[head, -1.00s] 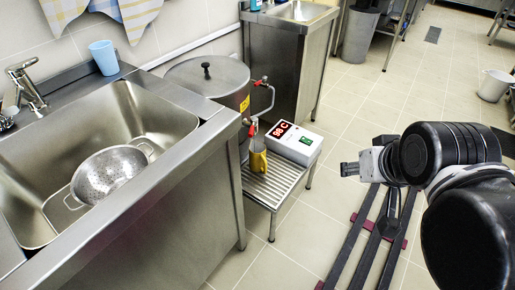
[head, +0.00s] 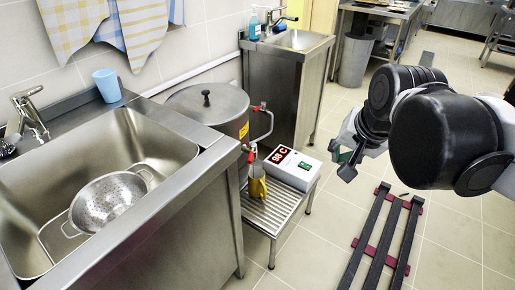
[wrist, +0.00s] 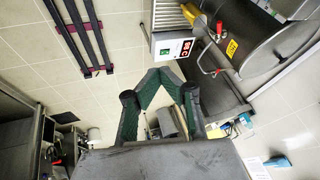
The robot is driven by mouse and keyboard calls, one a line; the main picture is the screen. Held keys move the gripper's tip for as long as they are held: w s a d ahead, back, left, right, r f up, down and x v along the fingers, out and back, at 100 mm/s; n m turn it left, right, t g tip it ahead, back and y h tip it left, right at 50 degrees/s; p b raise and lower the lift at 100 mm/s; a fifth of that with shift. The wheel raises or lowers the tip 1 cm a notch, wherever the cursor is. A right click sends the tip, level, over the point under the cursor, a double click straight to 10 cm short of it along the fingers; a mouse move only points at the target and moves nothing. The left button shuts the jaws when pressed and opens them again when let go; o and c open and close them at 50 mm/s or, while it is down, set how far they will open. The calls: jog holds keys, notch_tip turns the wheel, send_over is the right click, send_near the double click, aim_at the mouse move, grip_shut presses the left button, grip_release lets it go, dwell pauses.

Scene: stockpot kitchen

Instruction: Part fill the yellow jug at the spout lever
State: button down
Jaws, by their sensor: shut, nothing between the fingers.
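The yellow jug (head: 257,187) stands on a slatted metal stand, beneath the spout of a large lidded steel pot (head: 207,103). The red spout lever (head: 252,153) is just above the jug. A second red-handled valve (head: 258,107) sits higher on the pot's pipe. I cannot see the level inside the jug. My gripper (head: 347,165) is in the air to the right of the stand, well apart from the jug. In the wrist view, its fingertips (wrist: 160,72) meet with nothing between them. The jug (wrist: 199,24) and red lever (wrist: 219,28) show at the top there.
A white box with a red display (head: 293,168) sits on the stand (head: 262,215), right of the jug. The sink (head: 150,115) at left holds a colander (head: 108,200). A blue cup (head: 106,85) stands on its rim.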

jog(key=w+a+m+g, duration=0.1)
jog(key=w+a+m, duration=0.25)
jog(key=w, duration=0.55)
jog(key=m+g+y+p, duration=0.2)
jog(key=m+g, duration=0.2)
jog(key=m, duration=0.7)
send_near(252, 154)
jog(key=s+d+r, duration=0.2)
jog(key=d+r, duration=0.1)
jog(key=d, duration=0.3)
jog(key=w+a+f+b, duration=0.1)
jog(key=a+f+b, duration=0.3)
jog(key=f, duration=0.7)
jog(key=shift+a, duration=1.05)
